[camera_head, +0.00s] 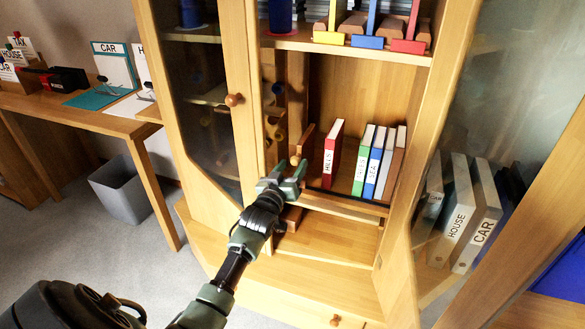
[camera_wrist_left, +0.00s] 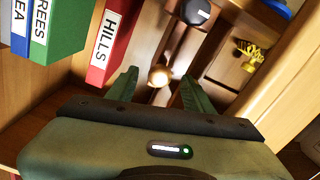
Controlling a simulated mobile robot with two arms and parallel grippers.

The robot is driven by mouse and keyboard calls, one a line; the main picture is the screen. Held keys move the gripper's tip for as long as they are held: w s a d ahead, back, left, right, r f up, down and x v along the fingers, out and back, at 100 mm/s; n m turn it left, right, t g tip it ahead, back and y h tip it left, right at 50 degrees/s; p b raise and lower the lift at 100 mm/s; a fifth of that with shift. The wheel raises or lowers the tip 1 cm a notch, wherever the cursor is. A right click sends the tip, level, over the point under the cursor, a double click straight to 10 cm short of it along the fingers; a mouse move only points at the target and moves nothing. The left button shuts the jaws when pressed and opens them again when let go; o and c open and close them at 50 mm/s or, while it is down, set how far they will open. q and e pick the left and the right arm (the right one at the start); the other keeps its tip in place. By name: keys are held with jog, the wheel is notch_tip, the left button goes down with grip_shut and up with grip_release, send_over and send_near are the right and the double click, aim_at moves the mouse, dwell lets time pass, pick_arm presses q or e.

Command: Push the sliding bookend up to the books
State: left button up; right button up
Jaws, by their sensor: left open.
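The sliding bookend (camera_head: 305,143) is a wooden upright on the middle shelf, left of the books, with a round knob low at its front. In the left wrist view the knob (camera_wrist_left: 158,76) shows between and beyond my fingertips. The red HILLS book (camera_head: 332,155) stands just right of the bookend, slightly tilted. A gap separates it from the green book (camera_head: 362,161), the blue book (camera_head: 375,162) and a brown upright (camera_head: 391,164). My left gripper (camera_head: 284,172) is open and empty in front of the bookend. Contact with the knob cannot be told. My right gripper is out of view.
The left cabinet door (camera_head: 240,90) with a wooden knob stands close to my left arm. The open glass door (camera_head: 432,215) is at the right. A desk (camera_head: 85,116) and a grey bin (camera_head: 122,190) are at the left.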

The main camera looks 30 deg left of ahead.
pick_arm(q)
jog(key=shift+w, duration=0.3)
grip_shut()
dwell(1.3)
